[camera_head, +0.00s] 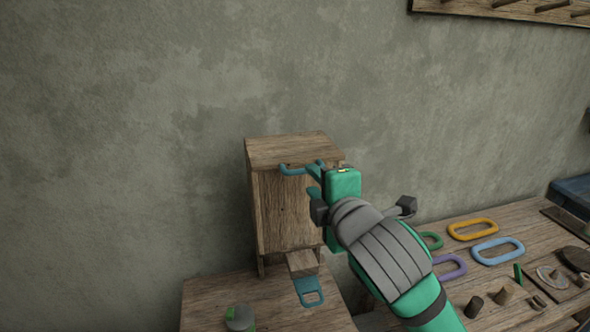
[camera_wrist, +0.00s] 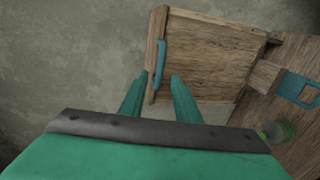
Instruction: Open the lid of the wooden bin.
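The wooden bin (camera_head: 285,215) stands upright against the wall. Its lid (camera_head: 290,148) lies flat and closed on top. A teal bar handle (camera_head: 297,169) runs along the lid's front edge; it also shows in the wrist view (camera_wrist: 161,62). My gripper (camera_head: 317,182) is at the bin's front right, by the right end of the handle. In the wrist view my gripper (camera_wrist: 160,80) has its two teal fingers apart, with the handle's near end between or just beyond the tips. I cannot tell whether they touch it. My gripper hides part of the bin's right side.
A wooden block (camera_head: 302,263) with a teal looped piece (camera_head: 309,292) sits before the bin. A grey-green object (camera_head: 240,318) is at the front. The right-hand bench holds coloured rings, such as an orange one (camera_head: 473,229), and small wooden parts. A peg rack (camera_head: 510,9) hangs above.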

